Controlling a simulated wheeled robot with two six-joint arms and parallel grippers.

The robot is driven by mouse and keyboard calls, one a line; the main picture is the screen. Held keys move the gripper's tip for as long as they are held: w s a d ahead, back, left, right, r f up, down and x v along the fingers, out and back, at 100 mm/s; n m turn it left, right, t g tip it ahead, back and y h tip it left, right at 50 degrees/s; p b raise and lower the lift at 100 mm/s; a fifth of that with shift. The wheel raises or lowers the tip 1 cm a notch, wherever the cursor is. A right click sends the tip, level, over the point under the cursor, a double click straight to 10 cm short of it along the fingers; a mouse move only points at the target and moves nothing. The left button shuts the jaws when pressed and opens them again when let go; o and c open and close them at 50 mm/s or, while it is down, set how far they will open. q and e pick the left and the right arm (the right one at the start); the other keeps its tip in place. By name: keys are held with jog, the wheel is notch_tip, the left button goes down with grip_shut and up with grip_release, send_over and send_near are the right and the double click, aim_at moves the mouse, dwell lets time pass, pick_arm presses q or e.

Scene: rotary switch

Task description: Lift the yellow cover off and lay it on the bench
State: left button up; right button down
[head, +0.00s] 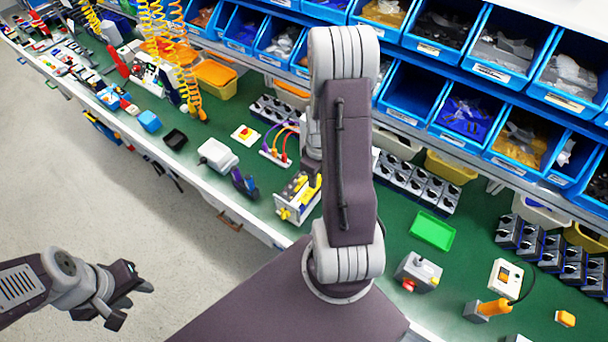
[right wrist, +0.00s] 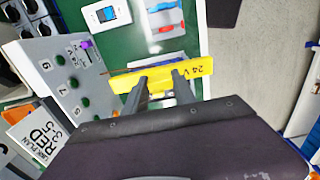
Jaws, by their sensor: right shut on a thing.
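A yellow cover (right wrist: 195,70) marked "24 V" lies across the fingers of my right gripper (right wrist: 160,78) in the right wrist view. The gripper is shut on it. The cover's left end is close to a grey panel (right wrist: 62,75) with green buttons and a purple knob (right wrist: 86,45); I cannot tell whether they touch. In the head view my right arm hides its gripper. Yellow parts show at a small grey box (head: 291,205) beside that arm; which is the cover is unclear. My left gripper (head: 128,297) is open and empty over the floor.
The green bench (head: 395,235) carries a green tray (head: 432,231), a grey box with a red button (head: 418,272) and several switches. Blue bins (head: 410,90) line the back.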

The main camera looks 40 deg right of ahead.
notch_tip(320, 180, up, 6)
jog(key=s+p, duration=0.1)
jog(key=p, duration=0.3)
jog(key=shift+s+p, duration=0.25)
jog(key=shift+p, duration=0.05)
dwell(0.3)
